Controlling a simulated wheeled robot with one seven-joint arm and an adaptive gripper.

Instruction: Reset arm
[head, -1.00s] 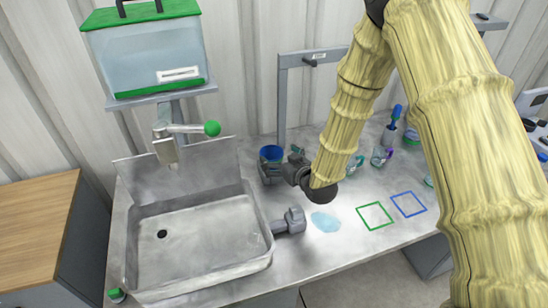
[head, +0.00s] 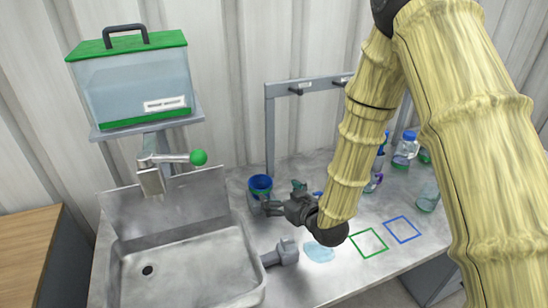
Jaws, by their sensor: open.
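My gripper (head: 270,207) is at the end of my arm, which wears a yellow ribbed sleeve. It hangs above the grey bench, to the right of the sink, and points left. Its fingers are apart and nothing shows between them. A blue cup (head: 261,184) stands just behind the fingertips; I cannot tell whether they touch it. A grey tool-like object (head: 284,252) lies at the sink's right edge, below my gripper.
The sink (head: 185,262) is at the left, with a green-knobbed tap (head: 180,158) and a green-lidded tank (head: 135,82) above. Green (head: 368,243) and blue (head: 403,229) outlined squares and a light blue puddle (head: 319,252) are on the bench. Bottles (head: 405,150) stand at the back right.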

